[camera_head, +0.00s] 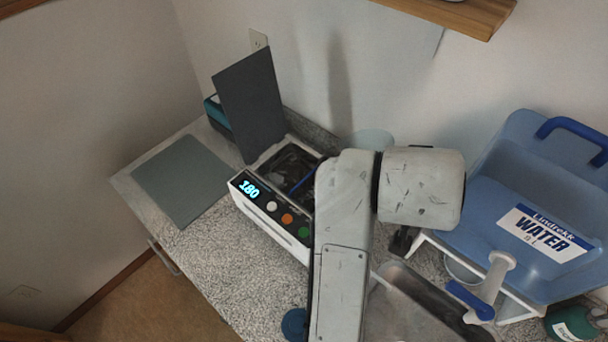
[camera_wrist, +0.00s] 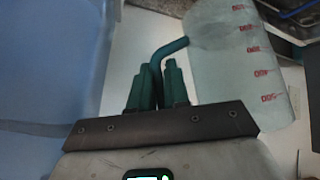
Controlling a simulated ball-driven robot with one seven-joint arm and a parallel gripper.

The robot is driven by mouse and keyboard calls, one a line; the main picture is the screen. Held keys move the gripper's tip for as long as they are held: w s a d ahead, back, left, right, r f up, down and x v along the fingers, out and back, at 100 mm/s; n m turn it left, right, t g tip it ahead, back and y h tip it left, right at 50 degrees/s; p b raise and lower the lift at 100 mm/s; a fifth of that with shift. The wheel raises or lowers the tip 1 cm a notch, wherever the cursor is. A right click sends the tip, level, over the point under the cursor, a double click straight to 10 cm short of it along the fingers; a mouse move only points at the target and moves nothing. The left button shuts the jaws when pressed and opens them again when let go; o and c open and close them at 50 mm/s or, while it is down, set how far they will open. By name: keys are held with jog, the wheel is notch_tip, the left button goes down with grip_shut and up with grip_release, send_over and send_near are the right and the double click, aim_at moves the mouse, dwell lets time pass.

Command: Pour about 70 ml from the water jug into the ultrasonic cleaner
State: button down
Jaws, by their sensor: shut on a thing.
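The ultrasonic cleaner (camera_head: 270,213) is a white box on the counter with a lit "180" display, coloured buttons and a raised dark lid (camera_head: 251,103). Its dark basin is open, partly hidden by my arm. The water jug (camera_wrist: 240,70) is clear, with red graduation marks and a teal handle (camera_wrist: 170,47). In the head view only its pale rim (camera_head: 371,140) seems to show behind my arm. My gripper (camera_wrist: 157,85) is shut on the handle, its green fingers on either side. I cannot tell the water level or exact tilt.
A blue water tank (camera_head: 500,205) with a white tap (camera_head: 492,285) stands on a white stand at the right. A metal sink (camera_head: 415,305) lies below it. A grey mat (camera_head: 183,180) lies left of the cleaner. A wooden shelf (camera_head: 455,14) hangs above.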

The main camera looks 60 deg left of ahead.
aim_at(352, 145)
jog(key=a, duration=0.1)
jog(key=s+h, duration=0.1)
jog(key=a+n+t+h, duration=0.1)
jog(key=shift+s+a+f, duration=0.15)
jog(key=shift+a+f, duration=0.15)
jog(key=shift+s+a+r+n+t+h, duration=0.2)
jog(key=shift+a+n+t+h, duration=0.1)
jog(key=shift+a+h, duration=0.15)
jog(key=shift+s+a+r+n+t+h+b, duration=0.2)
jog(key=shift+a+n+t+h+b, duration=0.2)
jog(key=shift+a+h, duration=0.1)
jog(key=shift+s+a+r+n+t+h+b, duration=0.15)
jog(key=shift+s+a+n+t+h+b, duration=0.05)
jog(key=shift+a+n+t+h+b, duration=0.2)
jog(key=shift+s+a+f+n+t+h+b, duration=0.3)
jog(key=shift+a+f+h+b, duration=0.2)
jog(key=shift+b, duration=0.45)
jog(key=shift+s+a+n+t+h+b, duration=0.4)
jog(key=shift+a+n+t+h+b, duration=0.15)
jog(key=shift+a+b, duration=0.2)
jog(key=shift+s+a+r, duration=0.1)
jog(key=shift+a, duration=0.1)
jog(key=shift+s+a+r+n+t+h+p, duration=0.15)
jog(key=shift+s+a+r+t+h, duration=0.1)
jog(key=shift+a, duration=0.25)
jog(key=shift+s+a+r+n+t+h+p, duration=0.15)
jog(key=shift+s+a+r+t, duration=0.1)
jog(key=shift+a, duration=0.25)
